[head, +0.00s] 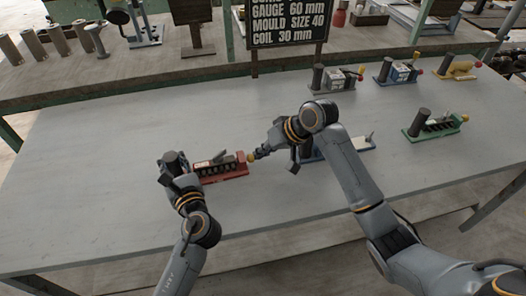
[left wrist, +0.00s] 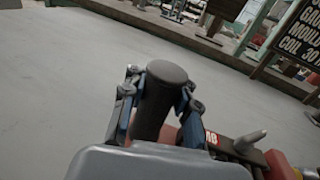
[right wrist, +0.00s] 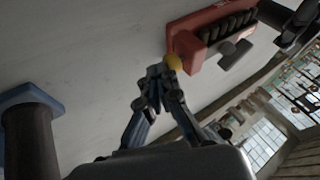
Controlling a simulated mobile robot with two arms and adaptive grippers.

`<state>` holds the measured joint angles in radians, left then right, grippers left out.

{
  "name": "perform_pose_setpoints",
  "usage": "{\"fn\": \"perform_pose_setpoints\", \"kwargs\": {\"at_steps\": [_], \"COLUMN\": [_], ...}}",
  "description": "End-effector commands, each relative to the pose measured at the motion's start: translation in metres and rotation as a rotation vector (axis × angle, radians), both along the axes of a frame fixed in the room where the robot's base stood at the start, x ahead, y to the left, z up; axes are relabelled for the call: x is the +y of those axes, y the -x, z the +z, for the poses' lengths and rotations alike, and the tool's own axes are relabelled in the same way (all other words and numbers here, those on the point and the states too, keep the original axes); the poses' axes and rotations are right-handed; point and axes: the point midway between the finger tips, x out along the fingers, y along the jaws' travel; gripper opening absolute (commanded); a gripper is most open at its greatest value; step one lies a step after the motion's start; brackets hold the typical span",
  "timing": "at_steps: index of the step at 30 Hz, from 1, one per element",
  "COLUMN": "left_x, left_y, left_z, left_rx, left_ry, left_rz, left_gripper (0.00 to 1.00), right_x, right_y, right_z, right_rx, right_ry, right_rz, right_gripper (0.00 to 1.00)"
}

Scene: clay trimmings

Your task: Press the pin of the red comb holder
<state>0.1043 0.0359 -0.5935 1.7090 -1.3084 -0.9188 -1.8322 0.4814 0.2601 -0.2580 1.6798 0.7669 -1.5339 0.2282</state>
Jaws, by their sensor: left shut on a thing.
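The red comb holder (head: 225,173) lies on the grey table, with a row of dark teeth and a label reading something like "COMB". Its yellow pin knob (head: 251,157) sticks out at its right end. My left gripper (head: 174,165) is shut around the dark upright post (left wrist: 160,98) at the holder's left end. My right gripper (head: 261,152) has its fingers together, with the tips right at the yellow knob (right wrist: 174,62) in the right wrist view. I cannot tell whether the tips touch it. The red holder (right wrist: 205,40) also shows there.
A blue holder (head: 357,144) stands just right of my right gripper, partly hidden by my arm. A green holder (head: 435,127) and several others stand farther right and back. A black sign (head: 288,20) is behind. The table's left and front are clear.

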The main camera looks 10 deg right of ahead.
Motion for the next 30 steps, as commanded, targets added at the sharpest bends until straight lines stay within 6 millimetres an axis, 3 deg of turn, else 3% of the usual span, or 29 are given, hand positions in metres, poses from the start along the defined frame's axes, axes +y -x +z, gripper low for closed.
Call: {"fn": "perform_pose_setpoints", "kwargs": {"at_steps": [1,18,30], "left_x": [-0.002,-0.002,-0.002], "left_y": [0.002,0.002,0.002], "left_z": [-0.007,-0.007,-0.007], "left_rx": [0.014,0.015,0.015], "left_ry": [0.002,0.003,0.003], "left_rz": [-0.004,-0.003,-0.003], "left_gripper": [0.0,0.0,0.0], "right_x": [0.0,-0.046,-0.05], "right_y": [0.001,0.032,0.035], "right_z": [0.003,0.074,0.079], "right_rx": [-0.003,-0.005,-0.001], "right_ry": [-0.003,0.001,0.0], "right_rz": [0.003,-0.001,0.0], "right_gripper": [0.0,0.0,0.0]}}
